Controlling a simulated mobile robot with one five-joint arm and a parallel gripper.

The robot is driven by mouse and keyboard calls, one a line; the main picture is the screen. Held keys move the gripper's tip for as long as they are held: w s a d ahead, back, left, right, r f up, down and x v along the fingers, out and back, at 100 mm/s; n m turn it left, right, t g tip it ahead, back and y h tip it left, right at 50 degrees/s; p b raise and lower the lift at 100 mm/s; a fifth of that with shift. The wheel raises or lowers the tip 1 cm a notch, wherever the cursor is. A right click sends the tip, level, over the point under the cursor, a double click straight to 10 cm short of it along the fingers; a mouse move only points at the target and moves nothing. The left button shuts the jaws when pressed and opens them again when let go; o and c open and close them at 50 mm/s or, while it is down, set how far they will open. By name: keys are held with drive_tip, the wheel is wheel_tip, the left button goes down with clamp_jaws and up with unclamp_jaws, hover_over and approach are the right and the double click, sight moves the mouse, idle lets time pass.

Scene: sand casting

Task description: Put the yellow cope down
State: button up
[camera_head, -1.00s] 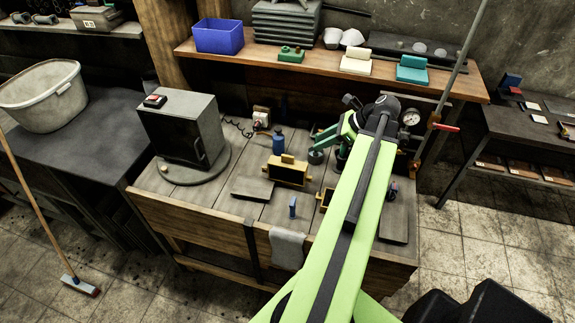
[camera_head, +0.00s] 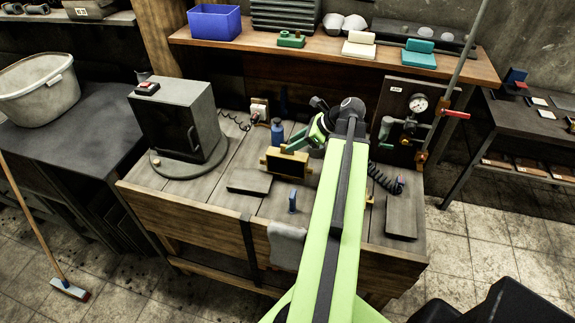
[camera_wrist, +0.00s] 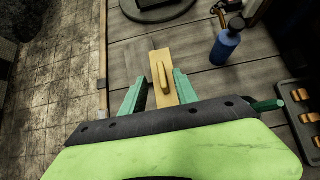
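The yellow cope (camera_head: 287,166) is a small yellow frame with a dark panel on its side, sitting on the wooden workbench (camera_head: 205,208). In the wrist view, the cope (camera_wrist: 162,88) shows its narrow top with a raised bar. My gripper (camera_wrist: 159,78) is open, with one green finger on each side of the cope in that picture. A gap shows on the left side; contact on the right cannot be told. In the head view, my gripper (camera_head: 296,143) is just behind and above the cope. My arm hides part of the bench to the right.
A blue bottle (camera_head: 277,131) stands close behind the cope; it also shows in the wrist view (camera_wrist: 225,45). A dark slab (camera_head: 249,181) and a small blue tool (camera_head: 292,201) lie in front. A grey furnace (camera_head: 178,120) stands left. A gauge panel (camera_head: 412,112) stands at the back right.

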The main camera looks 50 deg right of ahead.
sight(287, 163)
drive_tip(key=b+x, duration=0.2)
drive_tip(key=x, duration=0.2)
drive_tip(key=shift+w+d+f, duration=0.15)
drive_tip(key=shift+w+f, duration=0.05)
drive_tip(key=shift+w, duration=0.05)
drive_tip(key=shift+r, duration=0.2)
clamp_jaws()
idle(0.8)
